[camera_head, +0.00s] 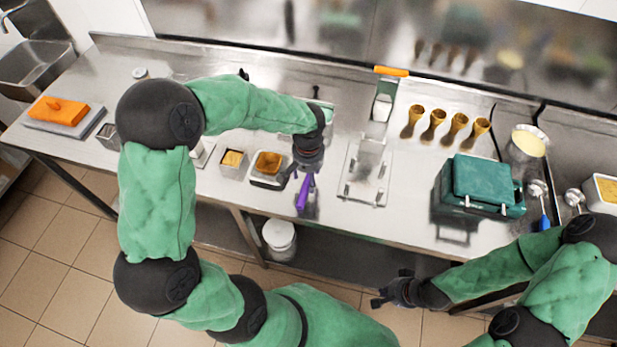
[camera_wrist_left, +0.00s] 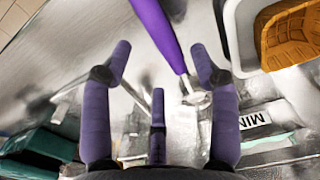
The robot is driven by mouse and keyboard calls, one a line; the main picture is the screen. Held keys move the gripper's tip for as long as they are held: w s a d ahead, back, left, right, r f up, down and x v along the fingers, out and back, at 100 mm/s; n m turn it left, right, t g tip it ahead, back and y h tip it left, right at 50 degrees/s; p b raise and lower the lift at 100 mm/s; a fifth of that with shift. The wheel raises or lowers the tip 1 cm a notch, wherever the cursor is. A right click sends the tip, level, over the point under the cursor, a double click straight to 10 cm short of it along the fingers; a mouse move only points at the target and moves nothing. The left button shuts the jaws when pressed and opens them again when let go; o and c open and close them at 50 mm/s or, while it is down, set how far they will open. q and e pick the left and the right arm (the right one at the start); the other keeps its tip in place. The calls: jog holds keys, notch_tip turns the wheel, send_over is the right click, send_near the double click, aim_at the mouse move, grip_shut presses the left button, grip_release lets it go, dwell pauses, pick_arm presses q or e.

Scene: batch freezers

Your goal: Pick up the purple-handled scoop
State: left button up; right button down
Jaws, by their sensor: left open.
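The purple scoop handle (camera_head: 304,194) is at the front edge of the steel counter, just below my left gripper (camera_head: 300,176) in the head view. My left gripper is open and empty. In the left wrist view, the purple handle (camera_wrist_left: 160,32) runs from the top edge down to a metal neck between the spread fingers of the gripper (camera_wrist_left: 165,62). I see a gap between the handle and the fingers; the scoop's head is mostly hidden. My right gripper (camera_head: 388,290) is away from the scoop, in front of the counter; its finger opening is too small to tell.
A teal box (camera_head: 482,178), cones (camera_head: 433,124) and a blue-handled scoop (camera_head: 543,215) are farther right.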

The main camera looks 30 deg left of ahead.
aim_at(308, 186)
pick_arm(q)
notch_tip(308, 186, down, 5)
jog(key=shift+a+r+b, duration=0.1)
jog(key=shift+r+b, duration=0.05)
jog(key=shift+b, duration=0.3)
jog(key=shift+s, duration=0.1)
grip_shut()
jog(key=shift+r, duration=0.2)
